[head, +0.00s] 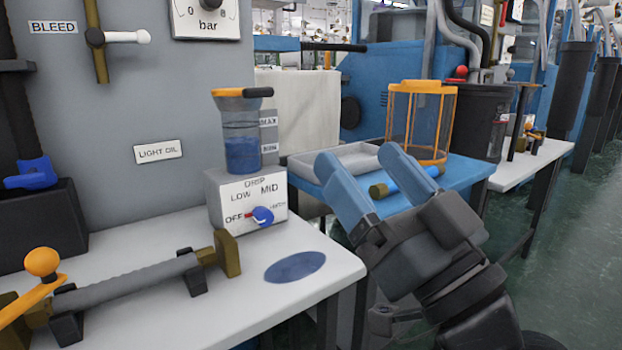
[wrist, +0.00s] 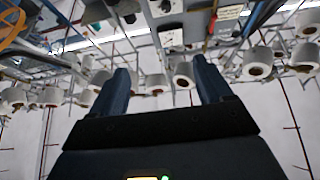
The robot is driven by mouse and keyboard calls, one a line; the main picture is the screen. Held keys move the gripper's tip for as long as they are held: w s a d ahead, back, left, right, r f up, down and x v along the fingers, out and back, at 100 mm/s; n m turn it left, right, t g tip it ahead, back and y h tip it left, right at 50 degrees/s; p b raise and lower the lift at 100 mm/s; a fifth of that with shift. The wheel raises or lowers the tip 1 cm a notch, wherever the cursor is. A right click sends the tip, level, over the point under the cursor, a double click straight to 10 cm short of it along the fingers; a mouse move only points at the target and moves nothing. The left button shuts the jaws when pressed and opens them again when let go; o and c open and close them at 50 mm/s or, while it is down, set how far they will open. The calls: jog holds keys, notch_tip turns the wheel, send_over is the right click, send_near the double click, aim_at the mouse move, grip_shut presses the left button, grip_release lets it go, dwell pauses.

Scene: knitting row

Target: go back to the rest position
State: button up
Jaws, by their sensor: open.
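My gripper (head: 362,178) is in the right half of the head view, its two blue-grey fingers raised, spread apart and empty. It is in front of the blue table (head: 462,168) and to the right of the white bench (head: 180,262). In the wrist view my gripper (wrist: 158,85) shows both fingers apart with nothing between them. That view looks upward at white yarn cones and the frames overhead.
The white bench holds an oiler box with a blue knob (head: 263,215), an orange-handled lever (head: 41,262) and a blue disc (head: 295,266). An orange cage (head: 421,115), a grey tray (head: 340,161) and a blue cylinder (head: 405,181) are on the blue table. Open floor (head: 560,260) lies right.

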jog(key=s+d+f+m+h, duration=0.2)
jog(key=s+d+f+h, duration=0.15)
jog(key=f, duration=0.35)
jog(key=s+d+f+m+h, duration=0.3)
jog(key=s+f+h, duration=0.1)
jog(key=f, duration=0.3)
jog(key=s+d+f+m+h, duration=0.2)
jog(key=s+d+f+h, duration=0.15)
jog(key=f, duration=0.45)
jog(key=s+d+f+g+h, duration=0.1)
jog(key=s+d+f+g, duration=0.25)
jog(key=s, duration=0.85)
jog(key=s+d+f+g+h, duration=0.2)
jog(key=s+f, duration=0.2)
jog(key=s, duration=0.8)
notch_tip(320, 180, up, 34)
jog(key=p, duration=3.4)
jog(key=shift+d+r+n, duration=0.15)
jog(key=shift+r+n, duration=0.1)
jog(key=shift+n, duration=0.05)
jog(key=shift+w, duration=0.1)
